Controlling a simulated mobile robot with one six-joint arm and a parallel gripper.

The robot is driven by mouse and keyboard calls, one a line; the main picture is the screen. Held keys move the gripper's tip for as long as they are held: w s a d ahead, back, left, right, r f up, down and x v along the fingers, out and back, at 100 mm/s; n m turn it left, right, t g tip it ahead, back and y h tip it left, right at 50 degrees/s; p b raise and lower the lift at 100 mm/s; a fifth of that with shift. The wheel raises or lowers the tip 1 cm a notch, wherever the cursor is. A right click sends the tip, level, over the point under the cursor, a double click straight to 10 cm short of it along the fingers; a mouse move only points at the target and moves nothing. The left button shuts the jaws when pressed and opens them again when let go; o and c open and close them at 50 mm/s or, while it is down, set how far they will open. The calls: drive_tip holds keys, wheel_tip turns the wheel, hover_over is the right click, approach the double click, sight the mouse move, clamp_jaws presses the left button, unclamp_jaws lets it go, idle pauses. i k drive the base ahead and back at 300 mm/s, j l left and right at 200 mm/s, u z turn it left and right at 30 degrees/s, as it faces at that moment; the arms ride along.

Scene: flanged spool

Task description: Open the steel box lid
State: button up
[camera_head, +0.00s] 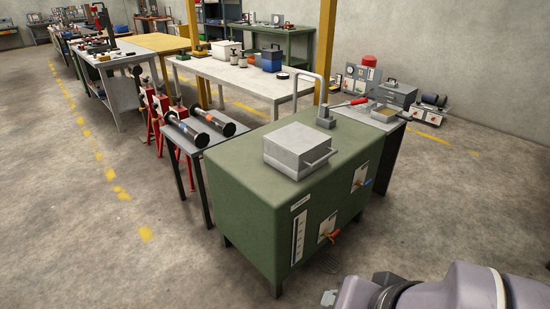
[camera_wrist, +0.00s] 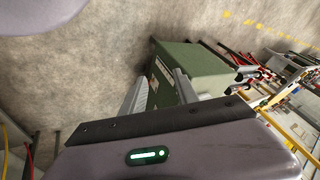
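The steel box (camera_head: 290,155) is a light grey metal box on top of the green cabinet (camera_head: 245,185). Its lid (camera_head: 298,138) looks shut, lying flat. A bar handle (camera_head: 319,160) sticks out on its right front side. My gripper (camera_head: 332,298) shows only in part at the bottom right of the head view, low in front of the cabinet and well apart from the box. In the wrist view the two fingers of my gripper (camera_wrist: 160,80) stand apart with nothing between them. The green cabinet (camera_wrist: 205,75) is beyond the right finger there; I cannot make out the box.
A curved grey pipe (camera_head: 297,78) and a red-handled tool (camera_head: 350,103) are at the cabinet's back edge. A small table with black-flanged spools (camera_head: 186,132) stands at its left.

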sight(298, 146)
drive_tip(key=i+l+z, duration=0.15)
drive_tip(key=i+l, duration=0.15)
drive_tip(key=i, duration=0.2)
drive_tip(key=i+l+z, duration=0.1)
drive_tip(key=i+l, duration=0.2)
drive_tip(key=i, duration=0.2)
